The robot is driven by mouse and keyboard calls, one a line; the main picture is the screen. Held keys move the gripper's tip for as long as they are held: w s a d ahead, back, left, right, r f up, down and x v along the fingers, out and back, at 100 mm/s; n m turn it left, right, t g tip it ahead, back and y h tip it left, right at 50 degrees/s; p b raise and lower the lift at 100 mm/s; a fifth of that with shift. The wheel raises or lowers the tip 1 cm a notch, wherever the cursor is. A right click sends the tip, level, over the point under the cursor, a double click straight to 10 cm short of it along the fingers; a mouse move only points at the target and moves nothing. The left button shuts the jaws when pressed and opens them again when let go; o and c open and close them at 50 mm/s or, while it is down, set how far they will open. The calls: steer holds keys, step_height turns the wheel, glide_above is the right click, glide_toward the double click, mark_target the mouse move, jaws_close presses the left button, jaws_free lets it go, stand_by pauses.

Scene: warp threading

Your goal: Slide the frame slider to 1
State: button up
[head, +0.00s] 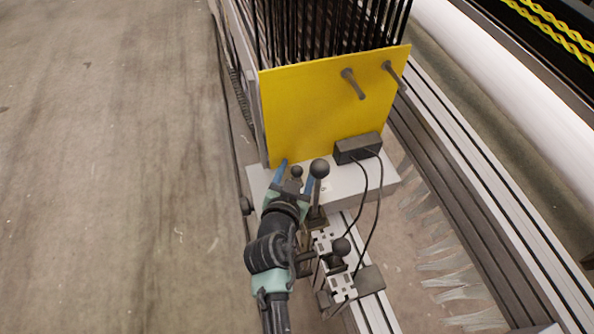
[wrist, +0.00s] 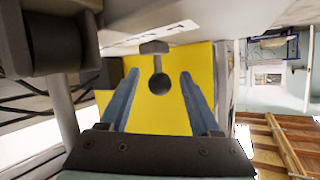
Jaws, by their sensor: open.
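A small dark ball knob on a short stem, which looks like the frame slider's handle, shows in the wrist view (wrist: 158,84) between my two blue fingers, with a gap on each side. In the head view this small knob (head: 296,171) sits between the fingertips, on the near side of the grey block under the yellow plate. My gripper (head: 295,176) is open, and its fingers also show in the wrist view (wrist: 160,76). No contact with the knob shows. Small marks on the grey block are too small to read, so the slider's position is unclear.
A larger ball-topped lever (head: 319,169) stands close right of my gripper, and another ball knob (head: 341,247) is below it. A black box (head: 358,148) with hanging cables is to the right. The yellow plate (head: 330,105) rises behind. Open floor (head: 110,170) is at left.

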steer(key=shift+w+f, duration=0.1)
steer(key=shift+w, duration=0.15)
jaws_close()
stand_by(1.4)
